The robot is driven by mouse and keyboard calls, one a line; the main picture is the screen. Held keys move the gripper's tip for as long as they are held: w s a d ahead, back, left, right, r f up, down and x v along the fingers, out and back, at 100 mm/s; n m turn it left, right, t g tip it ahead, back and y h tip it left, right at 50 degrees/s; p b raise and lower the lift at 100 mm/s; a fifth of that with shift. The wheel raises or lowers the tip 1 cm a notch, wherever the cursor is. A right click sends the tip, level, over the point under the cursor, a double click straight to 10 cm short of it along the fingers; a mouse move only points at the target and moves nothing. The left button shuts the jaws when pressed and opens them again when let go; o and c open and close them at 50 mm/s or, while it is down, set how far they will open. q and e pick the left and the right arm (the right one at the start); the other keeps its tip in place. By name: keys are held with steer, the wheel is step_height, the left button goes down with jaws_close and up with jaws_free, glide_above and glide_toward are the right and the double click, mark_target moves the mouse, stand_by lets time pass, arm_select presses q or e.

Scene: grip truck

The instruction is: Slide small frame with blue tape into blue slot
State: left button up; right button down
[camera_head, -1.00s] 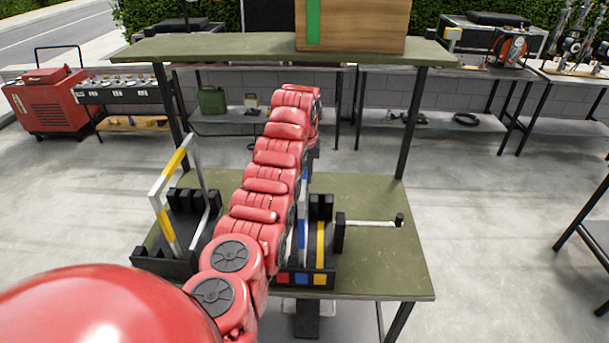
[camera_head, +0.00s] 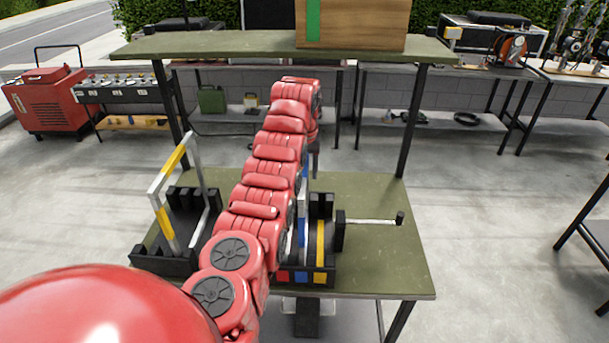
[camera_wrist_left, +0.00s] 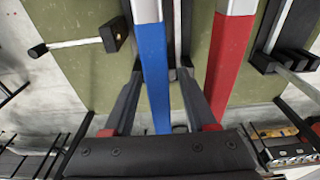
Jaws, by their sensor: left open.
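The small frame with blue tape (camera_head: 303,230) stands upright in the black slotted box (camera_head: 305,282), partly hidden behind my left arm. The box front has red, blue (camera_head: 301,278) and yellow squares. In the left wrist view, the blue-taped bar (camera_wrist_left: 154,75) passes between the two fingers of my left gripper (camera_wrist_left: 160,78). The fingers are open, one on each side of the bar, with gaps visible. In the head view my arm hides most of this gripper. How deep the frame sits in its slot cannot be told. My right gripper is not in view.
A red-taped frame (camera_wrist_left: 228,70) stands close beside the blue one. A yellow-taped frame (camera_head: 162,205) stands in a black holder (camera_head: 165,262) at the left. A black clamp with a silver rod (camera_head: 372,221) is at the right. A shelf (camera_head: 230,48) spans above the green table (camera_head: 385,265).

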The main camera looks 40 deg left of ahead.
mark_target(305, 162)
arm_select(q)
steer(key=r, duration=0.1)
steer(key=r+b, duration=0.1)
steer(key=r, duration=0.2)
steer(key=shift+s+d+b, duration=0.2)
steer(key=shift+s+b, duration=0.05)
steer(key=shift+b, duration=0.1)
step_height(305, 162, up, 3)
steer(key=shift+s+r+p, duration=0.15)
steer(key=shift+r+p, duration=0.05)
steer(key=shift+p, duration=0.2)
step_height(305, 162, up, 9)
steer(key=p, duration=0.5)
steer(key=shift+s+d+f+p, duration=0.2)
steer(key=shift+s+d+p, duration=0.1)
steer(key=shift+s, duration=0.15)
